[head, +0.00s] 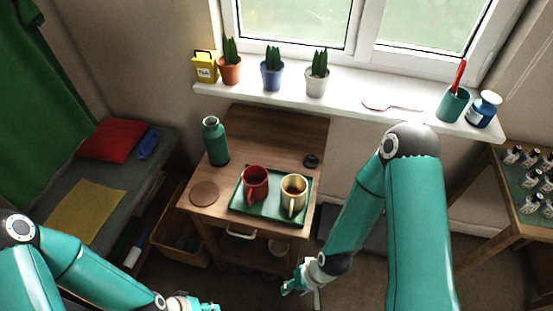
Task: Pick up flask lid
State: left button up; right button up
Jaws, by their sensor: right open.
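A green flask (216,142) stands upright at the back left of the wooden table. A small dark round piece, which looks like the flask lid (311,161), lies on the table near its right edge, behind the green tray and apart from the flask. My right gripper (300,291) is open and empty, in front of the table's front right and well below the lid in the picture. My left gripper (200,305) is at the bottom edge of the view, partly cut off, and its fingers are hard to make out.
A green tray (238,205) holds a red mug (255,184) and a cream mug (294,191) with a dark drink. A brown round coaster (204,193) lies at the front left. The table's back middle is clear.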

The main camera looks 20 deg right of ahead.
aim_at(311, 161)
jog(key=z, duration=0.2)
jog(key=i, duration=0.25)
jog(key=u, duration=2.55)
jog(key=k, duration=2.25)
jog(key=z, duration=0.9)
jog(key=i, duration=0.95)
